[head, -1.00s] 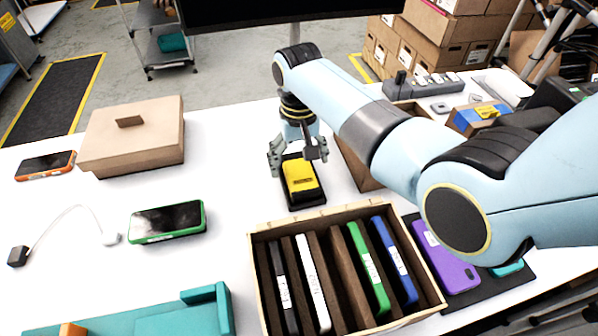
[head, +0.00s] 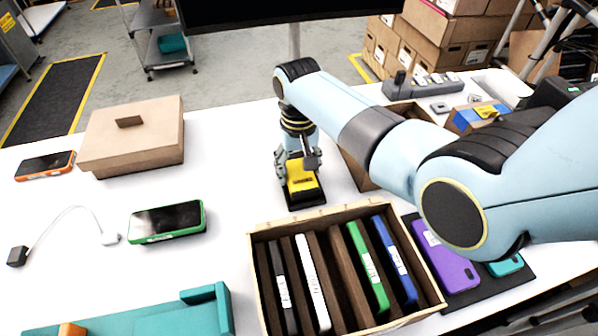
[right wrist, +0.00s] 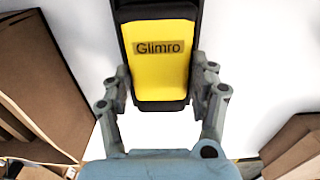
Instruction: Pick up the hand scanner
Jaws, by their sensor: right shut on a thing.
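The hand scanner (head: 302,184) is a yellow block with a black surround, on the white table behind the slotted box. In the right wrist view its yellow face (right wrist: 160,65) bears the label "Glimro". My right gripper (head: 298,172) reaches down over it, and its two fingers (right wrist: 163,95) are shut on the scanner's sides. The scanner's black base seems to be on or very close to the table; I cannot tell whether it is lifted. My left gripper is not in view.
A slotted wooden box (head: 258,270) with several phones stands in front. A green-edged phone (head: 166,222), a white cable (head: 70,211) and a cardboard box (head: 133,135) lie to the left. A purple phone (head: 446,258) lies on a dark mat at right.

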